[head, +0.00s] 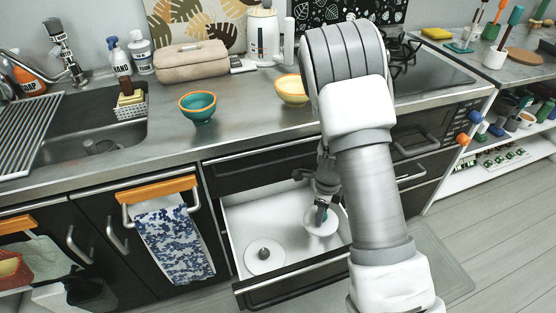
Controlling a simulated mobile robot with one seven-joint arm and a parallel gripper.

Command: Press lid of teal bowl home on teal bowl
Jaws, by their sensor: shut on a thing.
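The teal bowl (197,112) stands upright and uncovered on the counter, with an orange rim and teal inside. My gripper (322,211) is down over the open drawer, at its right part, shut on the knob of a round white lid (318,229). I cannot tell if this lid still touches the drawer floor. A second white lid (258,266) with a dark knob lies flat in the drawer at the left. Nothing I see marks which lid belongs to the teal bowl. My arm hides the drawer's right end.
The open drawer (228,217) juts out below the counter. A yellow bowl (292,92) stands on the counter by my arm. A beige case (190,62), bottles and a white kettle (263,35) stand along the back. The counter (245,120) between the bowls is clear.

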